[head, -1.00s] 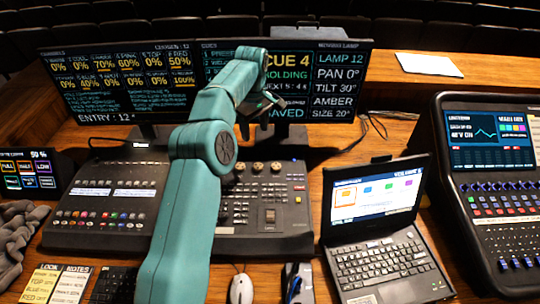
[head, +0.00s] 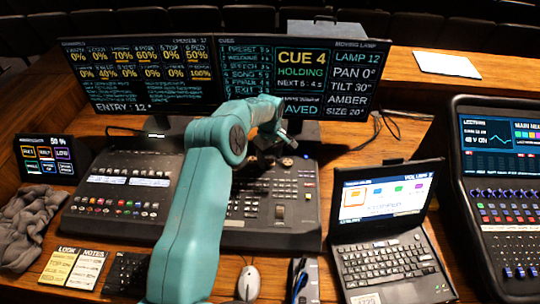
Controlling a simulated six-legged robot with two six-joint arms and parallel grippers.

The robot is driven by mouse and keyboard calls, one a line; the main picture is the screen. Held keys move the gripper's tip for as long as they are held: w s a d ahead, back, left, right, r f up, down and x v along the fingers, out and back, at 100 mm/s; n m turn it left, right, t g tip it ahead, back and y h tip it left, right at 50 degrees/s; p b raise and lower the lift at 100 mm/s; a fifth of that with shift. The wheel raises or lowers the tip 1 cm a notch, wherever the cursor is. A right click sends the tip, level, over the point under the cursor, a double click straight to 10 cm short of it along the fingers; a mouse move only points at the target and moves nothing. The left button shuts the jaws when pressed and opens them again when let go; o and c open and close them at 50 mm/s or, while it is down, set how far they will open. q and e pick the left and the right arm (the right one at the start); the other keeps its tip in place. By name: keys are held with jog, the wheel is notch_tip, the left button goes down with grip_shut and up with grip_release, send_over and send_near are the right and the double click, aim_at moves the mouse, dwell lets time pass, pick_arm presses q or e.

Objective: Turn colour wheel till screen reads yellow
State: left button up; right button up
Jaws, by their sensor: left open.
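The right monitor (head: 300,70) shows the lamp readout, with the colour line reading AMBER (head: 348,101) under LAMP 12, PAN 0° and TILT 30°. The lighting console (head: 290,222) lies in front of it, with a row of small round wheels along its top. One wheel (head: 288,162) shows just right of my left gripper; the others are largely hidden behind my arm and gripper. My left gripper (head: 272,152) is open, pointing down over the wheel row. I cannot tell whether it touches a wheel. My right gripper is out of view.
A laptop (head: 385,255) stands right of the console, and a sound mixer (head: 500,215) at the far right. A mouse (head: 249,283), notes (head: 72,268) and a grey cloth (head: 30,225) lie in front and left. White paper (head: 446,63) lies on the back ledge.

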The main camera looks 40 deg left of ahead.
pick_arm(q)
jog(key=shift+w+a+f, duration=0.1)
jog(key=shift+f, duration=0.3)
jog(key=shift+r, duration=0.1)
jog(key=c, duration=1)
jog(key=shift+c, duration=0.2)
jog(key=shift+f+m+b, duration=0.2)
jog(key=shift+m+b, duration=0.8)
jog(key=shift+b, duration=0.2)
jog(key=shift+m+b, duration=0.6)
jog(key=shift+m, duration=0.4)
jog(key=shift+r+m+b, duration=0.15)
jog(key=shift+m+b, duration=0.15)
jog(key=shift+m, duration=0.5)
